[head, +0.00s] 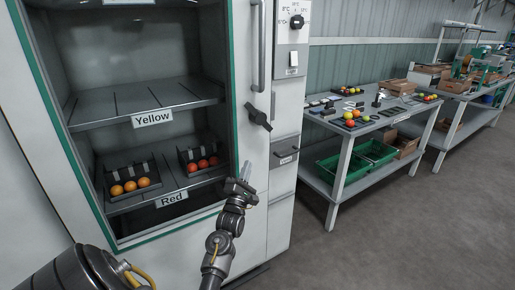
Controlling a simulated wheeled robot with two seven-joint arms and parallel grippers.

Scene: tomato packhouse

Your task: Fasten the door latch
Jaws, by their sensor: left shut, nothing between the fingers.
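The door latch (258,117) is a dark turn-handle on the pale strip right of the cabinet's green-edged front. It sits slanted, from upper left to lower right, below a long vertical grey door handle (258,50). The cabinet door (233,60) appears to lie flush with the front, its green edge framing the shelves. My left gripper (243,172) is shut and empty, pointing up, below and slightly left of the latch and apart from it. My right gripper is not in view.
Shelves labelled Yellow (152,118) and Red (172,199) show inside; the lower holds trays of orange and red tomatoes. A control panel (291,25) is right of the latch. A grey table (350,130) with tomatoes and tools stands further right. The floor in front is clear.

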